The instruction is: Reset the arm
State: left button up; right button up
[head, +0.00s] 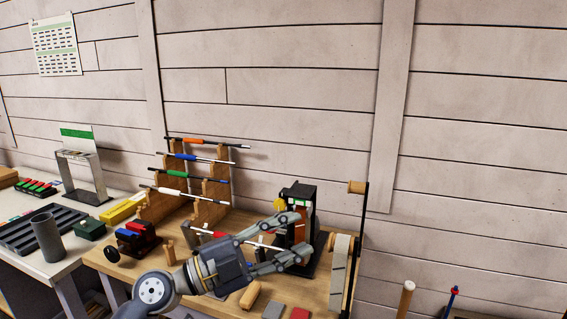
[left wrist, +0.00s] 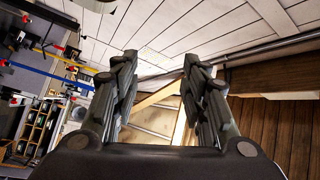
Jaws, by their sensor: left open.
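My left gripper (head: 303,237) reaches in from the bottom of the head view, above the wooden workbench (head: 170,291). Its two fingers are spread apart with nothing between them, in front of a black device (head: 298,200) at the bench's right part. In the left wrist view the open fingers (left wrist: 160,80) frame the wall and bench parts behind, and the space between them is empty. My right gripper is in neither view.
A wooden rack (head: 209,212) holds several shafts with coloured grips. A grey table (head: 45,262) with a dark tray and a cup (head: 47,236) is at left. Small blocks lie near the front edge.

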pick_arm(q)
jog(key=w+a+f+n+t+y, duration=0.1)
jog(key=w+a+n+t+y, duration=0.1)
jog(key=a+n+t+y, duration=1.1)
jog(key=s+a+f+n+g+y, duration=0.35)
jog(key=a+f+n, duration=0.2)
jog(key=f, duration=0.45)
jog(key=s+a+f+n+g+y, duration=0.2)
jog(key=a+f+n+y, duration=0.2)
jog(key=f+n, duration=0.4)
jog(key=s+f+m+g+h, duration=0.1)
jog(key=s+f+g, duration=0.5)
jog(key=s+f, duration=0.5)
jog(key=s+f+m+g+h, duration=0.1)
jog(key=s+f+g, duration=0.6)
jog(key=s, duration=0.7)
notch_tip(320, 180, down, 27)
jog(key=s+d, duration=0.1)
jog(key=s, duration=0.1)
jog(key=s+a+f+g, duration=0.1)
jog(key=s+a+f, duration=0.2)
jog(key=s+f, duration=1.3)
jog(key=shift+s+f+m, duration=0.3)
jog(key=shift+s+m, duration=0.05)
jog(key=shift+s, duration=0.05)
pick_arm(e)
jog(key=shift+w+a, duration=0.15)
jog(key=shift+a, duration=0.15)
